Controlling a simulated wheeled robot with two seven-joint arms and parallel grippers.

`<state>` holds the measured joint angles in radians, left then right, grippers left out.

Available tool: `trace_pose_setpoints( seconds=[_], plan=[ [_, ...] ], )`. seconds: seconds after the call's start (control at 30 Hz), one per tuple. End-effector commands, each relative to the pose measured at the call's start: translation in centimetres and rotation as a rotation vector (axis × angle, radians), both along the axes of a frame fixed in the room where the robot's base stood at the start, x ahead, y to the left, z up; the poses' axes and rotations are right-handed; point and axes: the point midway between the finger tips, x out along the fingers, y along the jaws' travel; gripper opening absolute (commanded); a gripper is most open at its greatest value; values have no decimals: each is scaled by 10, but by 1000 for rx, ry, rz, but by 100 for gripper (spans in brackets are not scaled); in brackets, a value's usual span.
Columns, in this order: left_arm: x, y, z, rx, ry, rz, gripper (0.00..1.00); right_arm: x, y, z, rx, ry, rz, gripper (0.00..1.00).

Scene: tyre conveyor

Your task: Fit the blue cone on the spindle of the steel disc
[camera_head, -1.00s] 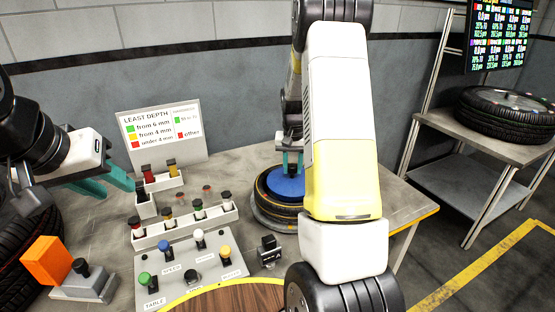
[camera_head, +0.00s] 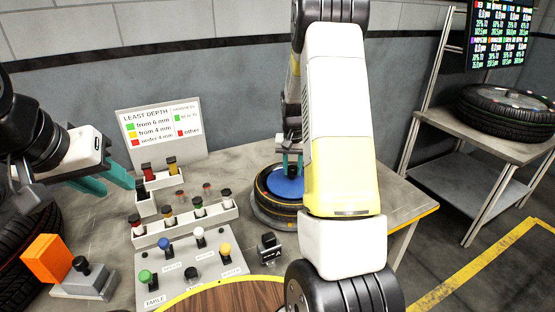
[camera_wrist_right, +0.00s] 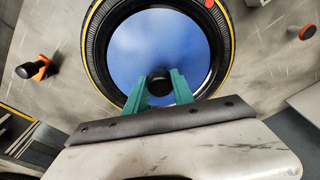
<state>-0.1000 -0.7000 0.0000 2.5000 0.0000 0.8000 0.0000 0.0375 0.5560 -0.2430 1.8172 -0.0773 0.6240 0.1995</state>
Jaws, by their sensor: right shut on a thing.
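The blue cone (camera_head: 285,187) sits in the middle of a tyre (camera_head: 262,205) on the bench. In the right wrist view the cone (camera_wrist_right: 160,45) fills the tyre's opening as a wide blue round face, with a black knob (camera_wrist_right: 158,87) on it. My right gripper (camera_wrist_right: 158,92) is shut on that knob from above; in the head view its teal fingers (camera_head: 291,165) are partly behind my arm. The steel disc (camera_head: 262,224) shows as a grey rim under the tyre; its spindle is hidden. My left gripper (camera_head: 118,184) is open and empty, left of the small bins.
A control panel (camera_head: 208,275) with coloured knobs, bins of coloured pegs (camera_head: 186,226) and a depth sign (camera_head: 160,132) stand left of the tyre. A small black device (camera_head: 269,248) stands in front of it. Another tyre (camera_head: 508,113) lies on a stand at the right.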

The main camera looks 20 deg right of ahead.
Motion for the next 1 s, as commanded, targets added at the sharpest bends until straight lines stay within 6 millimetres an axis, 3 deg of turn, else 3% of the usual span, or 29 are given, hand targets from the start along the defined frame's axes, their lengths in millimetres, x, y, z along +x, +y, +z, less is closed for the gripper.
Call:
trace_pose_setpoints(
  seconds=[1.0],
  plan=[
    [0,0,0,0,0,0,36,0,0,-17,0,0,0,0]
  ],
)
